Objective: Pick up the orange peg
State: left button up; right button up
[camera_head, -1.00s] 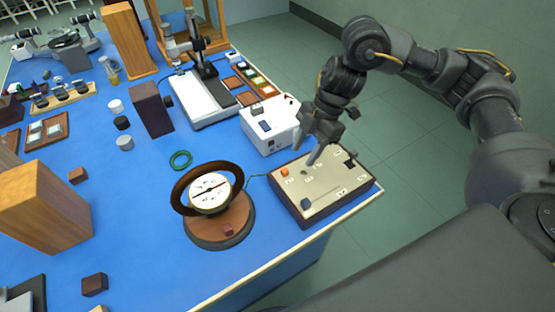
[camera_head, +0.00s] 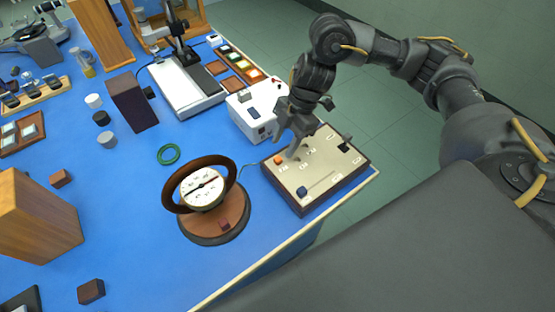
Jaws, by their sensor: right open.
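The orange peg (camera_head: 278,159) is a small block standing near the far left corner of a board (camera_head: 322,186) with a pale marked top and dark wooden sides. A dark blue peg (camera_head: 302,191) and a black peg (camera_head: 344,147) stand on the same board. My right gripper (camera_head: 292,151) is open, points down over the far part of the board, and is just right of the orange peg. Nothing shows between its fingers; whether a fingertip touches the board I cannot tell. My left gripper is not in view.
A white box instrument (camera_head: 255,112) stands close behind the board. A round dial in a brown ring (camera_head: 205,192) stands to its left on a wooden base. A green ring (camera_head: 168,154) lies on the blue table. The table edge (camera_head: 285,247) runs just in front of the board.

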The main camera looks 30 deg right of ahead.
aim_at(277, 158)
jog(key=shift+p+x, duration=0.45)
jog(key=shift+x, duration=2.15)
grip_shut()
